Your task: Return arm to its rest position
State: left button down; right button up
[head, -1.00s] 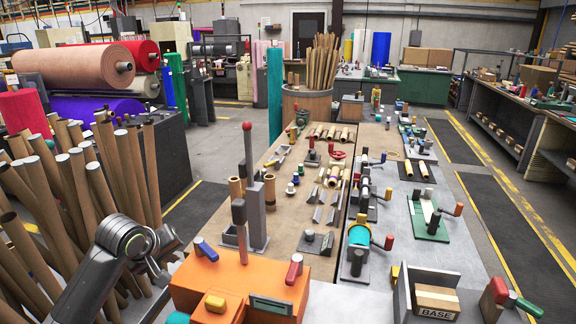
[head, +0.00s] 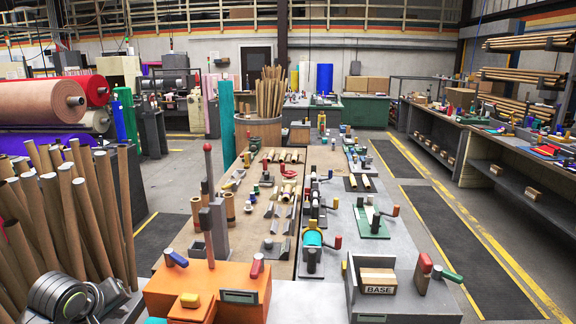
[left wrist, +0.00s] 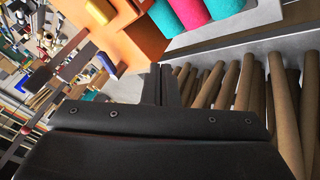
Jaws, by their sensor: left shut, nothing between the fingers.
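My left arm shows at the bottom left of the head view. Its gripper (head: 118,292) hangs low beside the orange machine, in front of the cardboard tubes. In the left wrist view the gripper fingers (left wrist: 163,84) are together with nothing between them. The orange machine (head: 222,280) with red, blue and yellow handles stands at the near end of the bench, and it also shows in the left wrist view (left wrist: 122,45). My right arm is not in view.
Several cardboard tubes (head: 85,215) stand upright close to my left arm. The workbench (head: 262,215) holds small tools and clamps. A grey fixture marked BASE (head: 420,300) stands at the near right. Floor is clear on the right (head: 440,240).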

pick_arm(q)
jog(key=s+d+f+m+g, duration=0.1)
jog(key=s+d+f+m, duration=0.2)
jog(key=s+f, duration=0.6)
jog(key=s+d+f+m+g, duration=0.1)
jog(key=s+d+f+m, duration=0.2)
jog(key=s+f, duration=0.6)
jog(key=s+r+m+g+y, duration=0.2)
jog(key=s, duration=1.2)
notch_tip(320, 180, down, 26)
jog(key=a+g+b, duration=0.1)
jog(key=s+d+f+g+h+b, duration=0.1)
jog(key=s+f, duration=1.4)
jog(key=f, duration=0.2)
